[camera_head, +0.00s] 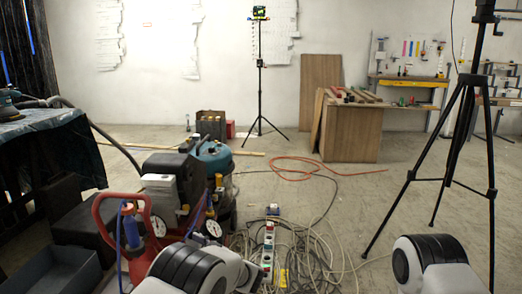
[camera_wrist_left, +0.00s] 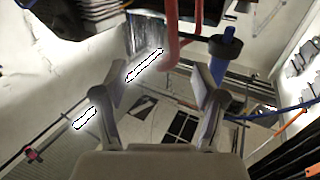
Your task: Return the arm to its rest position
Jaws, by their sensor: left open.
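My left arm (camera_head: 188,268) shows at the bottom of the head view as a white link with black bands, beside the red machine. The gripper on it is not clear in that view. In the left wrist view my left gripper (camera_wrist_left: 158,78) has its two grey fingers spread wide apart, with nothing held between them. A red tube (camera_wrist_left: 172,38) and a blue handle (camera_wrist_left: 225,48) show beyond the fingers. My right arm (camera_head: 436,265) shows at the bottom right of the head view as a white and black link; its gripper is out of view.
A red-framed machine with gauges (camera_head: 140,232) stands close to my left arm. Tangled cables and a power strip (camera_head: 267,247) lie on the floor between my arms. A black tripod (camera_head: 468,110) stands at right. The floor farther back is mostly open.

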